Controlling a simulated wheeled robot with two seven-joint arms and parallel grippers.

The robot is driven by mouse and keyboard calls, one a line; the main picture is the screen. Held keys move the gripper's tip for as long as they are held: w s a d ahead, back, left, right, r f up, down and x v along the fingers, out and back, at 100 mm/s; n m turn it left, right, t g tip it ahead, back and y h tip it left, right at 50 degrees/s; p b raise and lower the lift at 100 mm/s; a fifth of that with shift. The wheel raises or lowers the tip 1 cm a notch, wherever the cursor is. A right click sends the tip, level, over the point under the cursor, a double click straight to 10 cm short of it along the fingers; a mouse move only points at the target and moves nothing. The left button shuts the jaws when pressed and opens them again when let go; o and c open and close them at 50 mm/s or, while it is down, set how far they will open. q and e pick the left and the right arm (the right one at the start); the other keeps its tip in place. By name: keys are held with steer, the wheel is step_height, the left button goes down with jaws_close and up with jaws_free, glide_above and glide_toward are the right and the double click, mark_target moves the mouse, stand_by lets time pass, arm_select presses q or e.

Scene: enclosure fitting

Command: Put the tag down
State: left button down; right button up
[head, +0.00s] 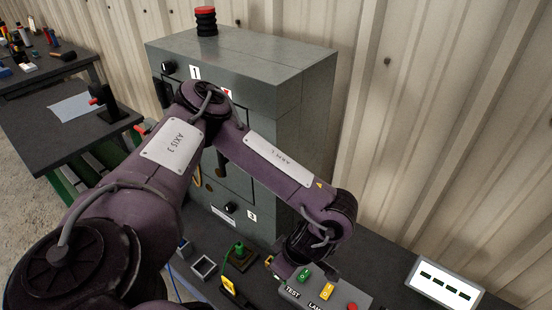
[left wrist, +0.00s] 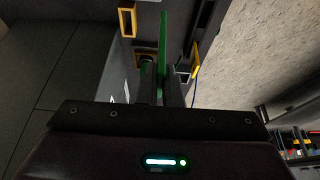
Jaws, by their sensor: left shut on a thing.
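My left gripper (left wrist: 160,80) is shut on a thin green piece (left wrist: 163,45), seen nearly edge-on in the left wrist view. It looks like the tag, but its face and any lettering cannot be read. In the head view my left arm reaches across the front of the grey cabinet (head: 308,110). Its wrist hangs over the bench by the switch box, and its fingers and the held piece are mostly hidden there. My right gripper is in neither view.
A switch box (head: 318,294) with green and yellow rockers lies below the wrist. Left of it are a green upright part (head: 240,249) on a dark base, a yellow-and-black item (head: 233,291) and an open square holder (head: 204,267). A lit panel (head: 445,284) stands at right.

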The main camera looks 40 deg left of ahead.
arm_select(q)
steer(key=w+a+b, duration=0.1)
steer(key=w+a, duration=0.5)
steer(key=a, duration=0.1)
step_height(320, 180, down, 12)
steer(key=shift+a+r+b, duration=0.15)
steer(key=shift+r+b, duration=0.1)
steer(key=shift+b, duration=0.65)
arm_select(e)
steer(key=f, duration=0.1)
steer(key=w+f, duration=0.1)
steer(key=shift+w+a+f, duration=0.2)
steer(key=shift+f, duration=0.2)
arm_select(q)
steer(key=shift+f, duration=0.2)
steer(key=c, duration=1.9)
jaws_free()
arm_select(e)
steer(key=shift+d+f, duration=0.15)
